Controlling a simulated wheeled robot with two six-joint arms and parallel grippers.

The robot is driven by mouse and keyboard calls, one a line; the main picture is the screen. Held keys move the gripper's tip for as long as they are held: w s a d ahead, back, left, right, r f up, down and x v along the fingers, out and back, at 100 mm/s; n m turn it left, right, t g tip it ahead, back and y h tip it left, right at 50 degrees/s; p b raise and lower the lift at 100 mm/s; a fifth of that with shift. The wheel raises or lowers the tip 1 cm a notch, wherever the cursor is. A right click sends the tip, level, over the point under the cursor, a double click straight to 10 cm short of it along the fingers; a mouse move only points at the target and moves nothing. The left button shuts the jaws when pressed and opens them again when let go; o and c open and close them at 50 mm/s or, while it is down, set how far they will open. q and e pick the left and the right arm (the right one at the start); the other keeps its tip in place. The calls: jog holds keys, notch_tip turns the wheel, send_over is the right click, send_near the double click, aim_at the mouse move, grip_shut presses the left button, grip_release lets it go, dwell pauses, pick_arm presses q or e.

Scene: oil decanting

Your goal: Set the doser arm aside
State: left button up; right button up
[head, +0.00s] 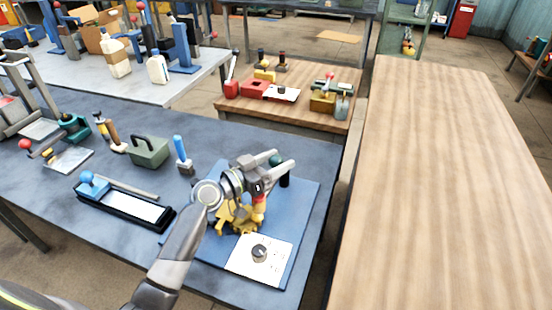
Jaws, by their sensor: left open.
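My left gripper (284,163) is open above the far part of the blue mat (305,205) on the grey table. A dark green knob shows between or just behind its fingers, and a black upright post (285,181) shows just below them. Nothing is clearly held. A yellow device (240,216) with a red and yellow upright part (259,203) stands on the mat, partly hidden behind my left wrist. I cannot tell for certain which part is the doser arm. My right gripper is out of view.
Left of the mat are a blue-handled tool (182,155), a green box with a handle (149,151) and a black-framed tray (128,203). A bare wooden table (440,180) lies to the right. A smaller wooden table (320,110) with red and yellow devices stands behind.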

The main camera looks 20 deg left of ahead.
pick_arm(q)
grip_shut()
dwell(0.4)
